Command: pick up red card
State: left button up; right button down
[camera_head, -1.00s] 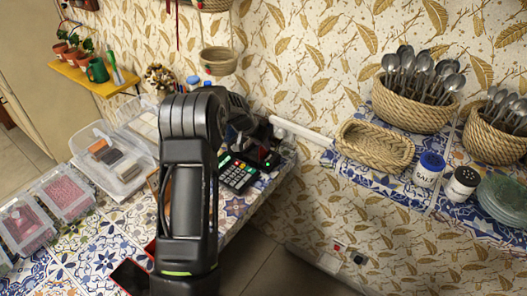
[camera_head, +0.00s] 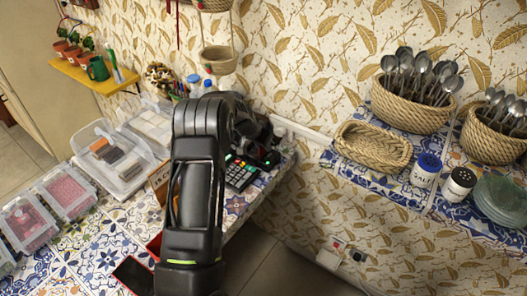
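I cannot make out a red card for certain. A small red patch (camera_head: 155,243) shows on the tiled counter, partly behind my arm. My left arm rises from the bottom and bends over at the top. Its dark gripper (camera_head: 262,148) points down near the counter's back corner, beside the card terminal (camera_head: 240,174). The gripper's fingers blend with dark things there, so I cannot tell whether they are open or what lies between them. My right gripper is not in view.
A black, red-rimmed flat thing (camera_head: 132,276) lies at the counter's front edge. Clear boxes (camera_head: 122,172) stand on the left. Right of the counter is a gap, then a shelf with baskets (camera_head: 374,147), jars (camera_head: 427,170) and plates (camera_head: 503,200).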

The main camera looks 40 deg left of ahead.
pick_arm(q)
grip_shut()
jog(key=shift+r, duration=0.1)
dwell(0.4)
notch_tip(320, 180, up, 10)
jog(key=shift+f+b, duration=0.1)
jog(key=shift+b, duration=1.15)
notch_tip(320, 180, up, 5)
jog(key=p, duration=0.2)
jog(key=shift+p, duration=0.4)
jog(key=shift+f, duration=0.1)
